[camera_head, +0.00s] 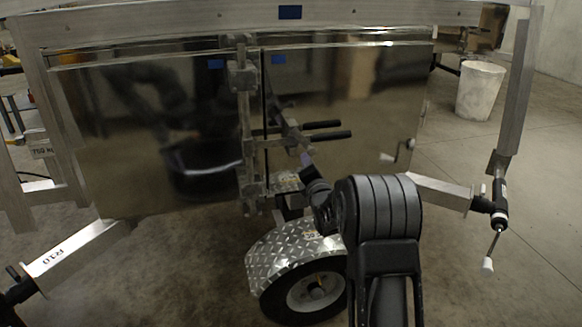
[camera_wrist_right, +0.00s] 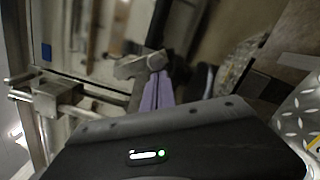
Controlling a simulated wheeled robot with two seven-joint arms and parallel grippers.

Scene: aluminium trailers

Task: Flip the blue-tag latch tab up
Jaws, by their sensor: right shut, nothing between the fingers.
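Blue tags mark the trailer's shiny doors in the head view: one on the left door (camera_head: 216,63), one on the right door (camera_head: 278,59) and one on the top rail (camera_head: 290,12). A blue tag also shows in the wrist view (camera_wrist_right: 46,52). The latch hardware (camera_head: 246,150) runs down the door seam. In the wrist view a metal latch piece (camera_wrist_right: 140,64) lies right at the purple fingertips of my right gripper (camera_wrist_right: 162,82); contact is unclear. The right gripper (camera_head: 305,158) is shut and empty, beside the lower latch hardware. My left gripper is out of view.
Two dark-gripped handles (camera_head: 325,130) stick out right of the seam. Below are a diamond-plate fender (camera_head: 275,255) and a wheel (camera_head: 312,292). A crank jack (camera_head: 492,210) stands at right, with a white bin (camera_head: 480,90) behind. Floor at right is mostly clear.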

